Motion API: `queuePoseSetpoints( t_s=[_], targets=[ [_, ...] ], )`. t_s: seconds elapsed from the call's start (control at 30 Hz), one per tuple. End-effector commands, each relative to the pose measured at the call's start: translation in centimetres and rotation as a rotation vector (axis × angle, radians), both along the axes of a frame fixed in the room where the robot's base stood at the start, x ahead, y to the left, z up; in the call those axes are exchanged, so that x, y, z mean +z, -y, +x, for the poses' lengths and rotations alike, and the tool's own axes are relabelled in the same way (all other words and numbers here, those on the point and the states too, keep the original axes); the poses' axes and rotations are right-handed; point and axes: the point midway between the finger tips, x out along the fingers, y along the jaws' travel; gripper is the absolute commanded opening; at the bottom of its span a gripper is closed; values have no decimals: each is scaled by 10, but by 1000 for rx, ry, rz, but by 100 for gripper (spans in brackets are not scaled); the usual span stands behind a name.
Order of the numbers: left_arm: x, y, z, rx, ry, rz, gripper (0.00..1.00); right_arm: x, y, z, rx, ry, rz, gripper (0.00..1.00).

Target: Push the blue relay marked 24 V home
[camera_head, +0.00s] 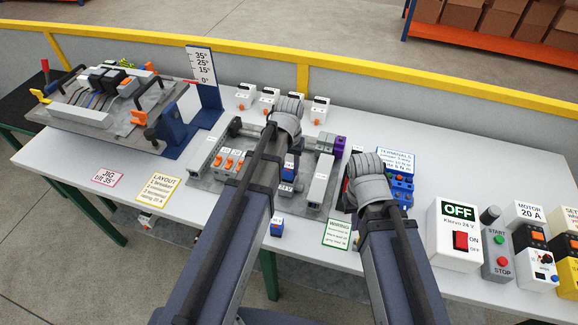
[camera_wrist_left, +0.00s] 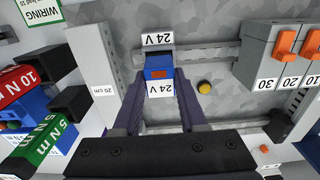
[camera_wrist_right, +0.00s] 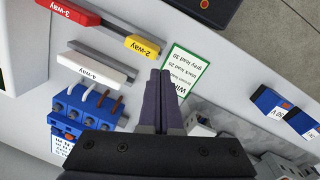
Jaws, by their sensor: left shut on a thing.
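The blue relay marked 24 V (camera_wrist_left: 159,68) stands on the grey mounting plate in the left wrist view, beside a white 24 V label (camera_wrist_left: 155,38). My left gripper (camera_wrist_left: 160,84) is shut on it, one dark finger on each side. The relay's underside is hidden, so I cannot tell how deep it sits. In the head view my left arm partly covers this spot. My right gripper (camera_wrist_right: 160,76) is shut and empty, above the table by the green-edged wiring card (camera_wrist_right: 188,70).
Breakers with orange levers (camera_wrist_left: 287,55) and a grey duct (camera_wrist_left: 95,75) flank the relay. Another blue relay (camera_head: 277,229) lies at the table's front. A tilted jig (camera_head: 110,95) stands left.

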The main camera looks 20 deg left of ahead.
Motion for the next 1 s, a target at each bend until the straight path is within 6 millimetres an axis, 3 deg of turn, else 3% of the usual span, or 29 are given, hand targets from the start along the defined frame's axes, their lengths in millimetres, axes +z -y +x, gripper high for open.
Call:
queuePoseSetpoints(
  t_s=[0.33,0.37,0.4,0.67,1.0],
  targets=[
    [-2,0,1,0,1,0,0,-2,0,0,0,0,0,0],
    [-2,0,1,0,1,0,42,-2,0,0,0,0,0,0],
    [-2,0,1,0,1,0,47,-2,0,0,0,0,0,0],
    [-2,0,0,0,0,0,76,-2,0,0,0,0,0,0],
    [0,0,0,0,0,0,76,0,0,0,0,0,0,0]
  ],
)
